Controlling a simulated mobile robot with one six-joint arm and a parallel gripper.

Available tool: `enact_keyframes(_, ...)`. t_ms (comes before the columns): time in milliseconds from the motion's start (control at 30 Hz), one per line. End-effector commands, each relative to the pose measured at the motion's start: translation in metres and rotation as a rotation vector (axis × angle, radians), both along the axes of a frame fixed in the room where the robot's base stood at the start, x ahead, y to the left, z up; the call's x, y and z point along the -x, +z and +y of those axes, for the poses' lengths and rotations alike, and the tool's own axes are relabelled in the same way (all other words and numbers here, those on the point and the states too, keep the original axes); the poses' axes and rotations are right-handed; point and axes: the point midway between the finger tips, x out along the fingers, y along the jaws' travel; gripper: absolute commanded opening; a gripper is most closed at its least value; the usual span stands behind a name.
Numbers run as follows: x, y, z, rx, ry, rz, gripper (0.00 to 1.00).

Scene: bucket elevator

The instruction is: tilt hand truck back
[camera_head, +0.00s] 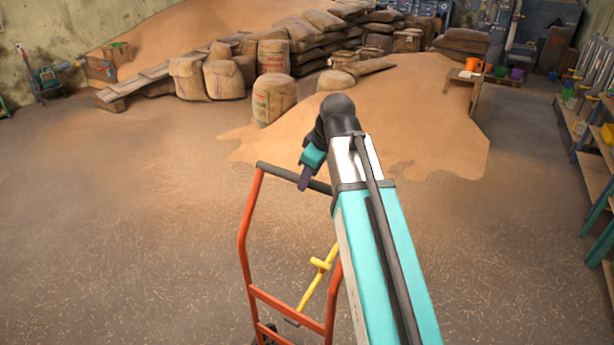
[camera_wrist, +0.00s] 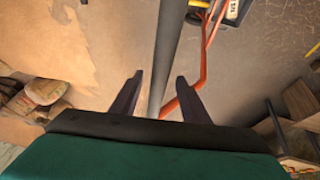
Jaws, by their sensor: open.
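The hand truck has an orange-red tubular frame (camera_head: 243,235) with a dark grey handle bar (camera_head: 285,174) across its top. It stands on the floor in front of me, its lower part cut off by the picture edge and its right side partly hidden by my arm. I cannot tell whether either finger touches the bar.
A yellow T-shaped piece (camera_head: 319,266) shows within the frame. A small wooden table (camera_head: 468,77) stands at the back right, and shelves (camera_head: 590,140) line the right side. The left floor is clear.

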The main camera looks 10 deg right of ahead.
Motion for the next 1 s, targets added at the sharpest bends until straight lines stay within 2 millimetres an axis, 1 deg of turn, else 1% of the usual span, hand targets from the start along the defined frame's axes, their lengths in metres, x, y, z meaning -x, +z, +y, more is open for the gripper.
enact_keyframes(200, -0.0036, -0.0088, 0.0018, 0.000, 0.001, 0.000, 0.42)
enact_keyframes(533, -0.0044, -0.0106, 0.0022, 0.000, 0.001, 0.000, 0.42)
enact_keyframes(567, -0.0044, -0.0105, 0.0023, 0.000, 0.001, 0.000, 0.40)
enact_keyframes(600, -0.0043, -0.0105, 0.0024, 0.000, 0.001, 0.000, 0.33)
enact_keyframes(800, -0.0042, -0.0104, 0.0025, 0.000, 0.001, 0.000, 0.00)
enact_keyframes(1000, -0.0049, -0.0105, 0.0023, 0.000, 0.001, 0.001, 0.00)
